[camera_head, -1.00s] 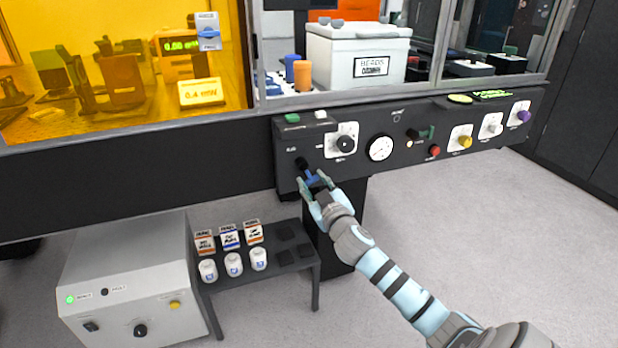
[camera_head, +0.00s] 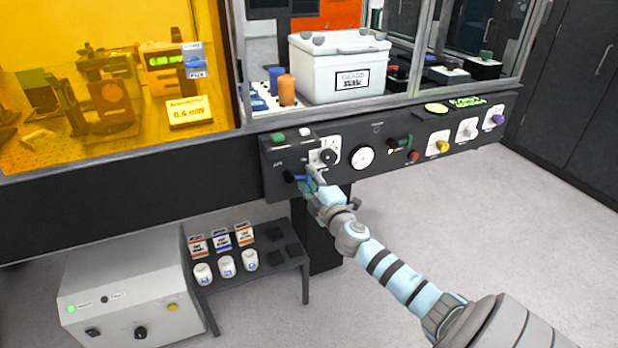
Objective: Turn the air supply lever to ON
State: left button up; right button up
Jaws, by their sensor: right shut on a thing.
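The air supply lever has a black hub (camera_head: 289,177) at the lower left of the dark control panel (camera_head: 350,181). Its blue handle (camera_head: 301,178) points to the right, about level. My right gripper (camera_head: 310,182) is shut on the blue handle, and its fingers hide the handle's outer end. Small labels sit above the lever, but they are too small to read. My left gripper is not in view.
A black knob (camera_head: 327,157) and a round gauge (camera_head: 363,158) sit close to the lever's right. More coloured knobs line the panel's right. A low table (camera_head: 307,270) with small white jars (camera_head: 227,267) and a grey box (camera_head: 125,275) stand below.

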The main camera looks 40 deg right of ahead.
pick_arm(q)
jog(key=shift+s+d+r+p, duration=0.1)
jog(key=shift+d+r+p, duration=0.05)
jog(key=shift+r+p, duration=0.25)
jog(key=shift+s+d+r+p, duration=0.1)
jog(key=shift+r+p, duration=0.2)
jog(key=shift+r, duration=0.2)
pick_arm(e)
jog(key=shift+r+n, duration=0.55)
jog(key=shift+n, duration=0.55)
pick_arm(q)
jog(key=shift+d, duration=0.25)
pick_arm(e)
jog(key=o, duration=1.2)
jog(key=shift+c, duration=0.2)
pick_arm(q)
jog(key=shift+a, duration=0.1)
pick_arm(e)
jog(key=v, duration=1.2)
